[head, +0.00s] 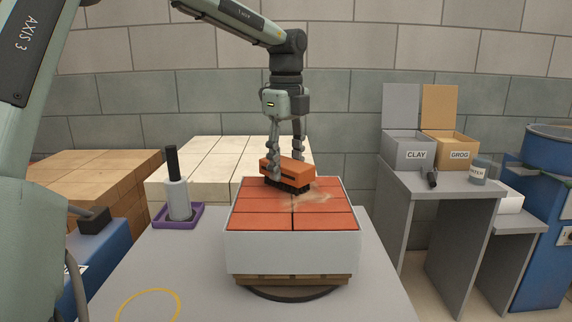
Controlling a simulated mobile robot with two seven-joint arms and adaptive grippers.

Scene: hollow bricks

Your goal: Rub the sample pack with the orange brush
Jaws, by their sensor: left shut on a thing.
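The sample pack (255,214) is a block with orange-red tiles on top and pale grey sides. It sits on a small wooden pallet (293,279) over a dark round plate. The orange brush (288,170) has an orange body and dark bristles. My left gripper (286,160) comes down from above and is shut on the orange brush. The bristles are at the pack's top, near its back edge, and look to be touching it. My right gripper is not in view.
A purple tray (160,219) with a grey, black-handled tool (177,186) stands left of the pack. A yellow ring (148,306) marks the table's front left. Pale blocks (205,160) stack behind. A grey side table (440,183) at right holds clay and grog boxes.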

